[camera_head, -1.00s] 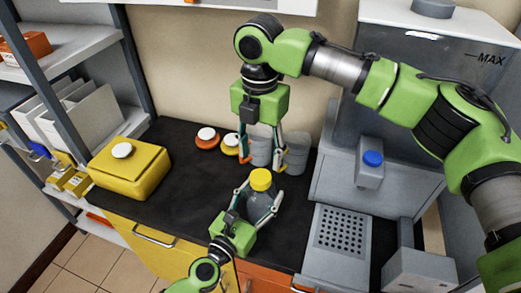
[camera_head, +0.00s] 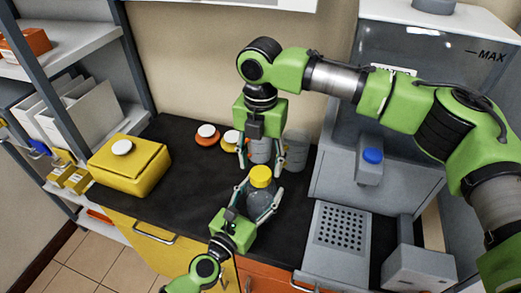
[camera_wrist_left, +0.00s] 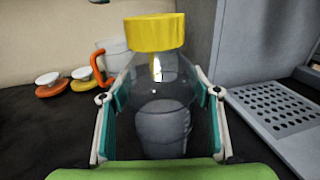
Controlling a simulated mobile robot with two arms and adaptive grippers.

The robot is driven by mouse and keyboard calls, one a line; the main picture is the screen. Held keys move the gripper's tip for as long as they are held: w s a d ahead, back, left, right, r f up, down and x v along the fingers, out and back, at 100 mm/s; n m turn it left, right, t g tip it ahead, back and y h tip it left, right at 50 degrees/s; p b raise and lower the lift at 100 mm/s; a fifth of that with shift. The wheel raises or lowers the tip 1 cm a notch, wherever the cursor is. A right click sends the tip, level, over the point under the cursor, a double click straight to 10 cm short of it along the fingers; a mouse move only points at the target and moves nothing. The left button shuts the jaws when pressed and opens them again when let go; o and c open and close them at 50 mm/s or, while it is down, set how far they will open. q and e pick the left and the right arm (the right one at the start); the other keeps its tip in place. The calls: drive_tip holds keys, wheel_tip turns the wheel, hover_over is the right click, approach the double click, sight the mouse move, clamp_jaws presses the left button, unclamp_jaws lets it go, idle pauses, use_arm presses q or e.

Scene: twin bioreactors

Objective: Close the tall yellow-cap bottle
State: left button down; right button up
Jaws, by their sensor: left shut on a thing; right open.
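The tall clear bottle (camera_head: 260,198) stands upright on the dark counter. Its yellow cap (camera_head: 260,176) is on top, over the neck; I cannot tell how tightly it sits. The left wrist view shows the cap (camera_wrist_left: 155,32) above the clear bottle body (camera_wrist_left: 165,88). My left gripper (camera_head: 258,203) is shut on the bottle body, with one finger on each side, also seen in the left wrist view (camera_wrist_left: 158,95). My right gripper (camera_head: 259,161) is open, pointing down, just above or behind the cap. The left wrist view does not show it.
Clear beakers (camera_head: 295,150) stand behind the bottle. A yellow container (camera_head: 130,168) stands on the left. A grey machine with a perforated plate (camera_head: 342,228) is on the right. The counter's left middle is clear.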

sight(261, 173)
drive_tip(key=shift+f, duration=1.8)
